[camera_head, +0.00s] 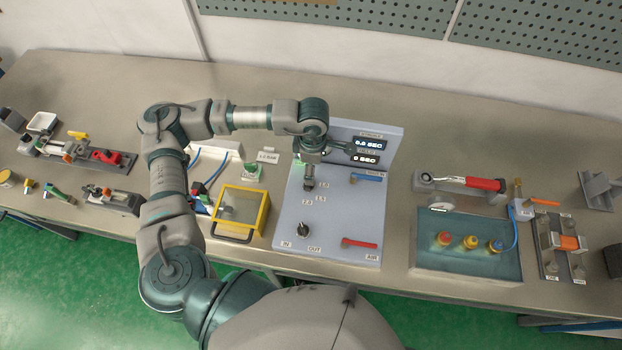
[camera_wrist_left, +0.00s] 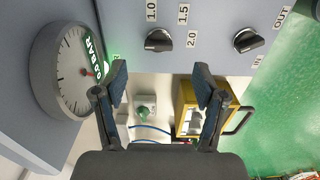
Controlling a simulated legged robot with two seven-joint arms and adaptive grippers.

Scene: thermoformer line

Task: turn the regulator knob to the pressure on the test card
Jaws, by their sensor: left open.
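The regulator knob (camera_wrist_left: 158,40) is black, on the grey panel (camera_head: 340,215), beside labels 1.0, 1.5 and 2.0. In the left wrist view it lies beyond the gap between my fingers, apart from them. My left gripper (camera_wrist_left: 161,86) is open and empty. In the head view my left gripper (camera_head: 309,166) is above the panel's left side, hiding part of the scale area. A round gauge (camera_wrist_left: 75,72) with a green "BAR" readout, apparently 0.0, stands at the left of the wrist view. A white card (camera_head: 268,157) reads "BAR"; its number is too small to be sure.
A second black knob (camera_head: 302,229) sits by the IN and OUT labels. Blue (camera_head: 367,177) and red (camera_head: 359,243) levers are on the panel's right. A yellow-framed box (camera_head: 242,210) stands close left of it.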

